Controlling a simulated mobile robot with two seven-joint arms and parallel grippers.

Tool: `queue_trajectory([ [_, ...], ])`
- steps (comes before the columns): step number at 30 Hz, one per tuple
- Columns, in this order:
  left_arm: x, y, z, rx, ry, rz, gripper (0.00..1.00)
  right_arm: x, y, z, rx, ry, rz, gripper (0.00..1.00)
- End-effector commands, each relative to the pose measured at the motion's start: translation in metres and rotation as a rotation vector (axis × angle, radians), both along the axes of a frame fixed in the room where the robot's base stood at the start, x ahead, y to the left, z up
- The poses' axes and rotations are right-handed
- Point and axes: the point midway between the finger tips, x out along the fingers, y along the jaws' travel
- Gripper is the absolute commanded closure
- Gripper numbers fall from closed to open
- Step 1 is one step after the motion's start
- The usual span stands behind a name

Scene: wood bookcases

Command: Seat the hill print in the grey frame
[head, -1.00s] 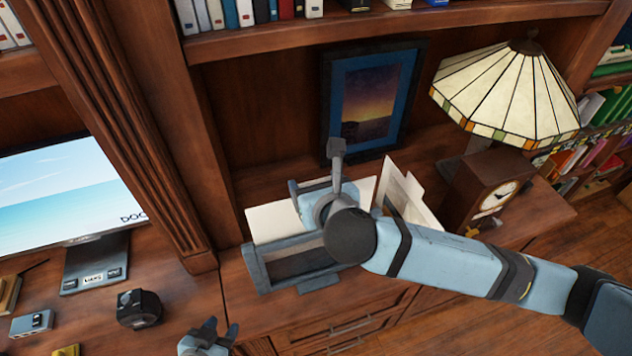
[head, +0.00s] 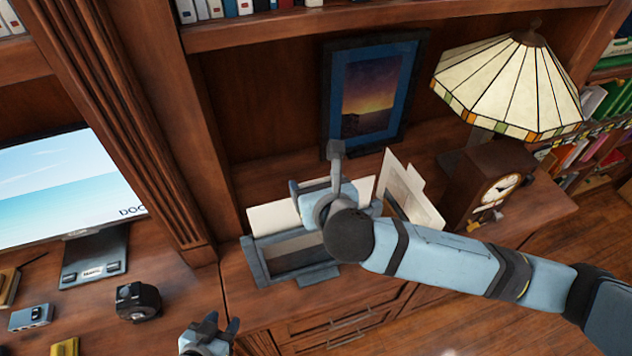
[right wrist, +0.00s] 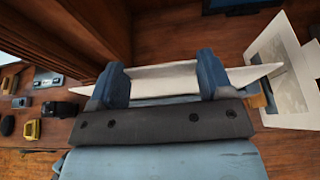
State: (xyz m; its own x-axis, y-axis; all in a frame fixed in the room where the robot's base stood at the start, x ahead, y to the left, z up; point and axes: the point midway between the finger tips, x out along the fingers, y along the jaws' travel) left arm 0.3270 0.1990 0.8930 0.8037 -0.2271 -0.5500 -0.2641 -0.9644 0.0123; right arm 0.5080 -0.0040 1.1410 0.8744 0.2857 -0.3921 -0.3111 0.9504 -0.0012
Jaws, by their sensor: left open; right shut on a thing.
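The grey frame (head: 262,268) stands on the cabinet top in the head view, its right part hidden by my right arm. My right gripper (head: 335,195) is above and behind it, shut on a cream-white sheet (head: 275,218), apparently the hill print. In the right wrist view the sheet (right wrist: 160,70) shows nearly edge-on between the two fingers (right wrist: 161,82); its picture face is hidden. Whether its lower edge is inside the frame, I cannot tell. My left gripper (head: 220,330) is open and empty at the bottom edge, left of the frame.
Matted prints (head: 405,195) lean just right of my right gripper, beside a wooden clock (head: 490,190) and a glass-shaded lamp (head: 512,85). A blue-matted framed sunset picture (head: 370,95) stands behind. A monitor (head: 75,190) and small desk items are on the left.

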Motion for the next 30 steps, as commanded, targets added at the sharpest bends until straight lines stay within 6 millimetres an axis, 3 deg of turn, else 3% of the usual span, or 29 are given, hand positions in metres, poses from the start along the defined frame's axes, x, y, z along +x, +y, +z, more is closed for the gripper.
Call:
queue_trajectory([
  [30, 0.001, -0.002, -0.009, -0.003, 0.000, -0.004, 0.57, 0.000, 0.000, -0.026, 0.000, 0.000, 0.000, 0.67],
])
